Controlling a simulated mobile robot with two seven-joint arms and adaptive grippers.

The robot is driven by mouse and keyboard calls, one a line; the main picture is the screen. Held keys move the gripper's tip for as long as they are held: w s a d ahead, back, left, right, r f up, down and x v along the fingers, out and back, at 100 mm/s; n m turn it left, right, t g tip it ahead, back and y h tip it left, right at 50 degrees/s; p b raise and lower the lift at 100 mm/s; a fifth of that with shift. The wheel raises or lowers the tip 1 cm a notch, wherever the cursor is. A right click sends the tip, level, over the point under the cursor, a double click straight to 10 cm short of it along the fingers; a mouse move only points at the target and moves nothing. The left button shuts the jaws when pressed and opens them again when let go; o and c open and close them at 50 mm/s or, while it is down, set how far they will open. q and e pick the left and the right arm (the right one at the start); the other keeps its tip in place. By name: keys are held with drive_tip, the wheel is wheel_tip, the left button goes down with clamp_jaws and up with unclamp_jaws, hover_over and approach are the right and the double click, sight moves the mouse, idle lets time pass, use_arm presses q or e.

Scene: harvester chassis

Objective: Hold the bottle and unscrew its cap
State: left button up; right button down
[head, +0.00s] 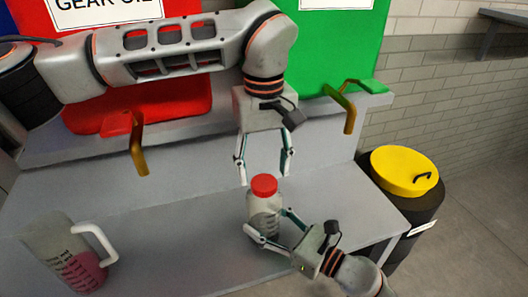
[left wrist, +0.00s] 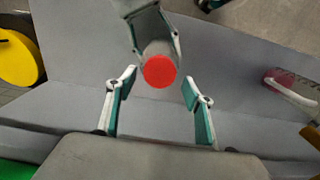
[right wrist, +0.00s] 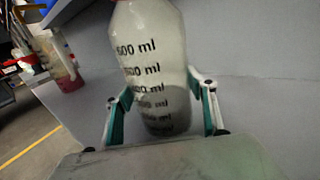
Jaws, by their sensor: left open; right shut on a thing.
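A clear bottle (head: 262,212) with volume marks stands upright on the grey bench, with a red cap (head: 264,185) on top. The bottle's marks show close up in the right wrist view (right wrist: 150,75). My right gripper (head: 268,226) is shut on the bottle's body from the right, one finger on each side. My left gripper (head: 264,180) points down above the bottle, open, its fingers apart on either side of and a little above the cap. The left wrist view shows the cap (left wrist: 160,71) between and beyond the open fingers, not touching them.
A measuring jug (head: 72,255) with pink liquid stands at the bench's left. Red (head: 150,100) and green (head: 345,50) containers with taps (head: 138,150) stand on the shelf behind. A yellow-lidded bin (head: 404,170) is right of the bench (head: 170,230), whose middle is clear.

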sight(264, 185)
use_arm(q)
drive_tip(key=shift+f, duration=1.5)
